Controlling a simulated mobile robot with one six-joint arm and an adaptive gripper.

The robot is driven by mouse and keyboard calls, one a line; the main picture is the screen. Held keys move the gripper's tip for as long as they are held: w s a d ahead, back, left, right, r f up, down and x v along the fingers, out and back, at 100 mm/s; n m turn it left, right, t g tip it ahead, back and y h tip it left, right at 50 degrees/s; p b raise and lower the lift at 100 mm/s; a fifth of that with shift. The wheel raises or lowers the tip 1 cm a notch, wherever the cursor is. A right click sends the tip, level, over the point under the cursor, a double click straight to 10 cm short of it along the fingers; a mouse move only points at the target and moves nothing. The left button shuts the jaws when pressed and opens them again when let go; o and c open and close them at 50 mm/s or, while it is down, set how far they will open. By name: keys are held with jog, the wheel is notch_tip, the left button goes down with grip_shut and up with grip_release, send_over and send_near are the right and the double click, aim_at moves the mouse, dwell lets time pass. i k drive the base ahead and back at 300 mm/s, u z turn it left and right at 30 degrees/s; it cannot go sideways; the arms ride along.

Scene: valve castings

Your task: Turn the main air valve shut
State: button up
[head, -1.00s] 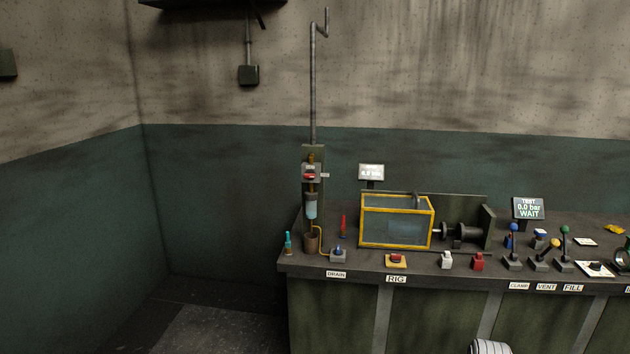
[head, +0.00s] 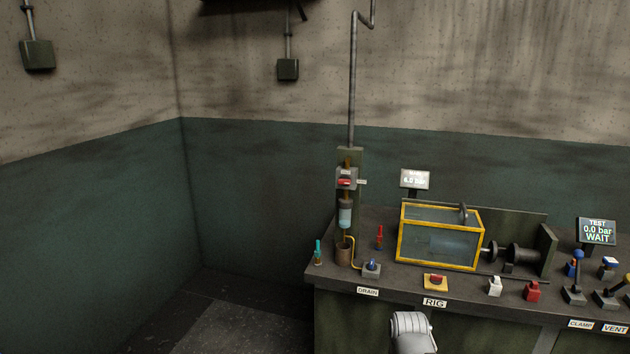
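A valve with a red handle (head: 346,183) sits on the vertical air pipe (head: 353,90), on a narrow upright panel at the left end of the bench. It looks like the main air valve. The handle is too small to tell which way it is set. A clear filter bowl (head: 345,216) hangs below the valve. My gripper is not in view. A pale rounded part at the bottom edge looks like part of my arm, below the bench front.
The bench (head: 470,295) holds a yellow-framed clear box (head: 440,240), a blue-knobbed drain valve (head: 371,268), a red button on a yellow base (head: 436,282), small bottles and several levers. A test screen (head: 597,232) reads 0.0 bar WAIT. Open floor (head: 230,320) lies left of the bench.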

aim_at(345, 180)
jog(key=u, duration=0.25)
jog(key=i, duration=0.55)
jog(key=u, duration=0.35)
jog(key=k, duration=0.9)
jog(key=u, duration=0.15)
jog(key=i, duration=0.9)
jog(key=z, duration=0.05)
